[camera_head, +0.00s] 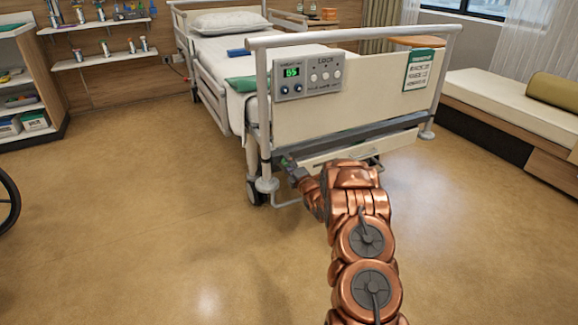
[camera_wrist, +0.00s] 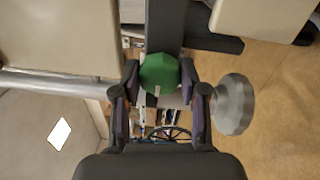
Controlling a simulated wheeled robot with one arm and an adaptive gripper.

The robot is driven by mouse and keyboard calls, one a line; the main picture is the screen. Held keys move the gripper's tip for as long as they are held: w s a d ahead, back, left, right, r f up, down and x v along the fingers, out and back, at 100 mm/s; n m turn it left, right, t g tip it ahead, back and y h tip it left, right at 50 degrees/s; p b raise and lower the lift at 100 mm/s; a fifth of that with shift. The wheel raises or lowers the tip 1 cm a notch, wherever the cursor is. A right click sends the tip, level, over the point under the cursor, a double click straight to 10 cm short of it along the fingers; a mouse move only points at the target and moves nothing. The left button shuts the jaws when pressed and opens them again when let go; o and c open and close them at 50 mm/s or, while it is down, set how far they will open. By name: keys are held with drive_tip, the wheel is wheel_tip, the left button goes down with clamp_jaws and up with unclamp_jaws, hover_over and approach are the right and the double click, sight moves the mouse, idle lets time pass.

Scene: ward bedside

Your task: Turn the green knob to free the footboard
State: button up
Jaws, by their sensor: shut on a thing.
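The green knob (camera_wrist: 158,73) shows in the wrist view between my gripper's fingertips, with a small pale mark on its lower edge. My gripper (camera_wrist: 160,84) is shut on it, one finger on each side. In the head view my gripper (camera_head: 291,169) is at the lower left corner of the bed's foot end, and the knob is hardly visible there. The footboard (camera_head: 390,92) is a cream panel in a grey tube frame, standing upright at the bed's foot.
A control panel (camera_head: 308,76) with a green display and a green-and-white card (camera_head: 419,69) are on the footboard. A grey round bumper (camera_wrist: 233,104) is close beside my right finger in the wrist view.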

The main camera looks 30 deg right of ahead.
drive_tip(key=shift+r+n, duration=0.1)
drive_tip(key=shift+n, duration=0.2)
drive_tip(key=o, duration=1.1)
drive_tip(key=shift+s, duration=0.1)
drive_tip(key=shift+s+a+f, duration=0.2)
drive_tip(key=shift+s, duration=1.75)
drive_tip(key=shift+s+a+f, duration=0.15)
drive_tip(key=shift+s, duration=1.8)
drive_tip(key=shift+s+a+f, duration=0.2)
drive_tip(key=shift+s, duration=1.75)
